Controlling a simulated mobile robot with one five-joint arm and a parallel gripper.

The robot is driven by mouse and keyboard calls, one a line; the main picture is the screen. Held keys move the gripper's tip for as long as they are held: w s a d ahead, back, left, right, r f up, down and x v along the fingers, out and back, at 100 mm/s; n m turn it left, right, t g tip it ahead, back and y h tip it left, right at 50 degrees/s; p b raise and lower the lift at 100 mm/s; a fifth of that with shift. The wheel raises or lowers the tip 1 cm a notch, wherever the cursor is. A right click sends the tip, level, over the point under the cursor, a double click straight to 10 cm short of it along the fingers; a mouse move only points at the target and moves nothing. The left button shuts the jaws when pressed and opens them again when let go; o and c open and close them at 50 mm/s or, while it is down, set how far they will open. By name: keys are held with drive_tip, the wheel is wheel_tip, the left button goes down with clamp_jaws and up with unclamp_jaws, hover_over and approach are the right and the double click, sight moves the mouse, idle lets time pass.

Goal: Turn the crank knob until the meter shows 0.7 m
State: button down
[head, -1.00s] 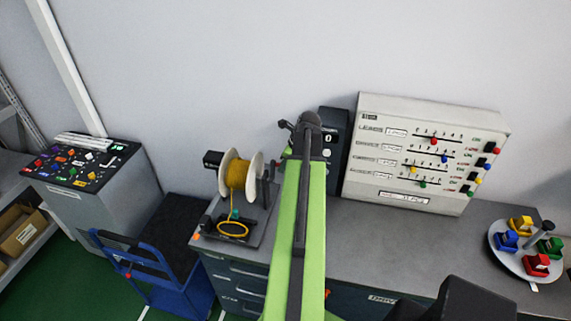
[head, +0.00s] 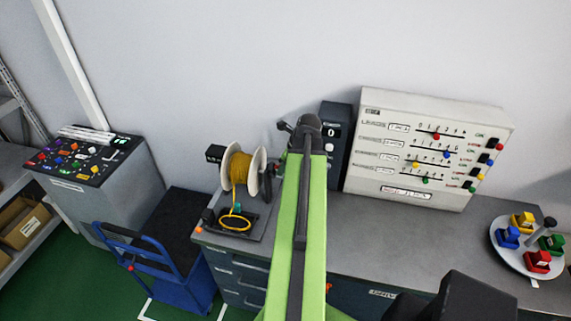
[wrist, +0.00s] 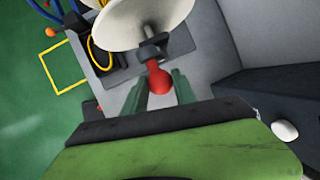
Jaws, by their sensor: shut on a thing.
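The spool (head: 240,172) of yellow cable with white flanges stands at the left end of the grey bench, and its near flange (wrist: 140,18) fills the top of the wrist view. The red crank knob (wrist: 158,80) is beside that flange on a dark crank arm (wrist: 151,48). My gripper (wrist: 159,88) has its two green fingers on either side of the knob and is shut on it. In the head view my arm hides the knob and the gripper. A small dark box (head: 214,153) is left of the spool; I cannot read any meter value.
A yellow cable loop (head: 235,224) lies in front of the spool. A dark box marked 0 (head: 335,145) and a white slider panel (head: 425,150) stand at the bench's back. A round tray (head: 512,260) with coloured blocks is at right, a blue cart (head: 165,265) at left.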

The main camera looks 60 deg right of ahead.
drive_tip(key=shift+a+f, duration=0.1)
drive_tip(key=shift+a, duration=0.15)
drive_tip(key=shift+s, duration=0.1)
drive_tip(key=shift+s+a+f+b, duration=0.15)
drive_tip(key=shift+a+f+b, duration=0.3)
drive_tip(key=shift+a, duration=0.1)
drive_tip(key=shift+s+a+f+b, duration=0.15)
drive_tip(key=shift+a+f+b, duration=0.25)
drive_tip(key=shift+a, duration=0.1)
drive_tip(key=c, duration=0.9)
unclamp_jaws()
drive_tip(key=shift+r, duration=0.1)
